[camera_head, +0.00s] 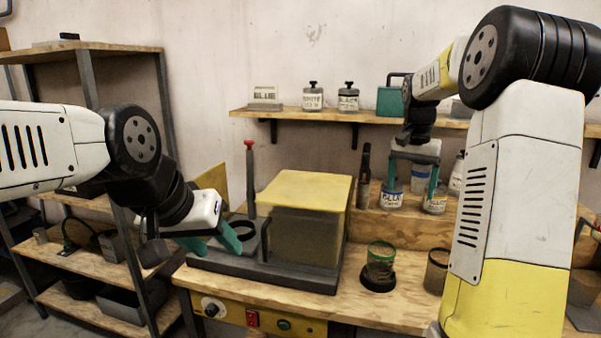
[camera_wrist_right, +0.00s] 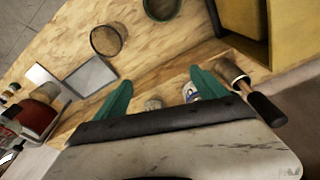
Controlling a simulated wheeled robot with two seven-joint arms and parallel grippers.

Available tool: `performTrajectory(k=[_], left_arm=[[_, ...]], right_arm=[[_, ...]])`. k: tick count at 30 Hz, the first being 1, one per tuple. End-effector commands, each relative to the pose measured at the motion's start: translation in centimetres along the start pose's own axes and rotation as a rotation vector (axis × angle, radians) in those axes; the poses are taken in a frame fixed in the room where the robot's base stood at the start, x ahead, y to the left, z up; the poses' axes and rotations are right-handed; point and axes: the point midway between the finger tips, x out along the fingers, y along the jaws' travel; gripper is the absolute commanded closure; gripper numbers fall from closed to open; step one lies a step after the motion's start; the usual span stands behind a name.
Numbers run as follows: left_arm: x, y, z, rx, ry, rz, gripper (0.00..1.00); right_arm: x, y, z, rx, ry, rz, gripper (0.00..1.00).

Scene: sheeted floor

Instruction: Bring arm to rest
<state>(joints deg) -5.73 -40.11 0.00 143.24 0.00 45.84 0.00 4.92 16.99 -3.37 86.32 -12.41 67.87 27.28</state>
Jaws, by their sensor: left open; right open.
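My left gripper (camera_head: 222,240) has teal fingers spread apart, empty, in front of the left end of the dark machine base on the bench. My right gripper (camera_head: 413,180) is raised over the back of the bench, its teal fingers pointing down and apart. Glue cans (camera_head: 391,196) stand on the raised back ledge beneath and behind it. In the right wrist view the open fingers (camera_wrist_right: 160,92) show nothing held between them, with small containers (camera_wrist_right: 191,92) beyond.
A machine with a yellow-topped box (camera_head: 305,190) fills the bench's left half. A green-rimmed jar (camera_head: 380,262) stands on a dark ring, and another jar (camera_head: 436,270) is near my right arm. A wall shelf (camera_head: 300,115) holds several containers. A shelving rack (camera_head: 90,265) stands at left.

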Motion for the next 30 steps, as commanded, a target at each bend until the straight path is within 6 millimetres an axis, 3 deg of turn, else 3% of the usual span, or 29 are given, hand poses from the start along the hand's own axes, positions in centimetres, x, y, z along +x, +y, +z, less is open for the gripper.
performTrajectory(k=[11, 17, 23, 26, 30], left_arm=[[0.0, 0.0, 0.0, 0.000, 0.000, 0.000, 0.52], [0.0, 0.0, 0.0, 0.000, 0.000, 0.000, 0.52], [0.0, 0.0, 0.0, 0.000, 0.000, 0.000, 0.52], [0.0, 0.0, 0.0, 0.000, 0.000, 0.000, 0.52], [0.0, 0.0, 0.0, 0.000, 0.000, 0.000, 0.52]], right_arm=[[-2.0, -0.2, 2.5, -0.054, 0.024, -0.042, 0.18], [-3.8, -0.3, 5.3, -0.110, 0.051, -0.085, 0.18], [-5.9, -0.2, 9.8, -0.195, 0.096, -0.147, 0.18], [-7.0, 0.0, 13.2, -0.256, 0.131, -0.190, 0.18], [-7.9, 0.7, 19.5, -0.367, 0.198, -0.262, 0.18]])
